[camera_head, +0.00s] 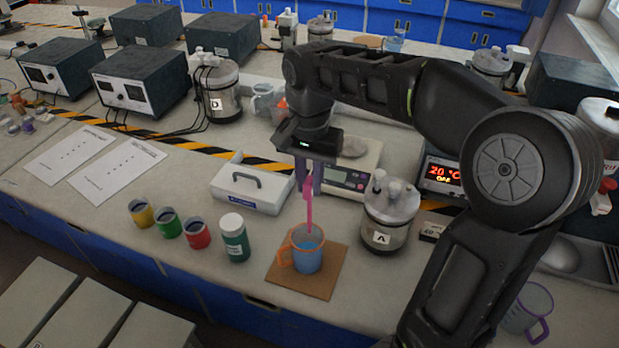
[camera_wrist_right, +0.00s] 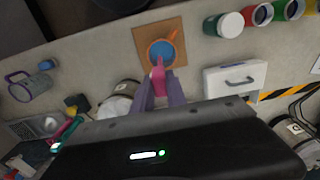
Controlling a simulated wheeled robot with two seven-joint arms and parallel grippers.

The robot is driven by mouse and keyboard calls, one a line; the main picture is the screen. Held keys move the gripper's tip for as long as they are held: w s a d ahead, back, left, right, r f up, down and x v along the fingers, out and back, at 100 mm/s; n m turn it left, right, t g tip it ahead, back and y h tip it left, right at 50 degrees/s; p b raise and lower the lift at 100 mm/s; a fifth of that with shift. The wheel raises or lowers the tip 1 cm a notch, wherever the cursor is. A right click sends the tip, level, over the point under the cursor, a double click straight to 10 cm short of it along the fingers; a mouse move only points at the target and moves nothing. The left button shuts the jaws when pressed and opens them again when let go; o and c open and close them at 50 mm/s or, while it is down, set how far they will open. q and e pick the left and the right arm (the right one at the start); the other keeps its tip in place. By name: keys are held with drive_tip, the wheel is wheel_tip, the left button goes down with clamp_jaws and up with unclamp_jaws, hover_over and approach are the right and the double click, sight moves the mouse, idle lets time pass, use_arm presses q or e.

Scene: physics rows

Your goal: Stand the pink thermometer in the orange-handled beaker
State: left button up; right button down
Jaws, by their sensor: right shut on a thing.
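The pink thermometer (camera_head: 309,213) is held upright in my right gripper (camera_head: 308,186), which is shut on its upper part. It also shows in the right wrist view (camera_wrist_right: 158,76), between the purple fingers (camera_wrist_right: 160,92). The orange-handled beaker (camera_head: 306,262) stands upright on a brown square mat (camera_head: 325,285) and holds blue liquid; its handle points left. The thermometer's lower end is at the beaker's mouth; I cannot tell whether the tip is above the rim or just inside. The beaker also shows in the right wrist view (camera_wrist_right: 161,53). My left gripper is not in view.
A green jar with a white lid (camera_head: 234,238) and several coloured cups stand left of the mat. Flask A (camera_head: 385,215) stands close on the right. A white box (camera_head: 250,187) and a scale (camera_head: 345,178) are behind. The bench's front edge is near.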

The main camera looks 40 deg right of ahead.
sight(310, 208)
drive_tip(key=shift+f+b, duration=2.7)
drive_tip(key=shift+f, duration=1.25)
drive_tip(key=c, duration=1.3)
unclamp_jaws()
drive_tip(key=shift+o, duration=0.2)
wheel_tip(310, 208, up, 5)
drive_tip(key=shift+r, duration=0.15)
drive_tip(key=shift+r+p, duration=0.7)
drive_tip(key=shift+r, duration=0.15)
drive_tip(key=shift+r+p, duration=0.45)
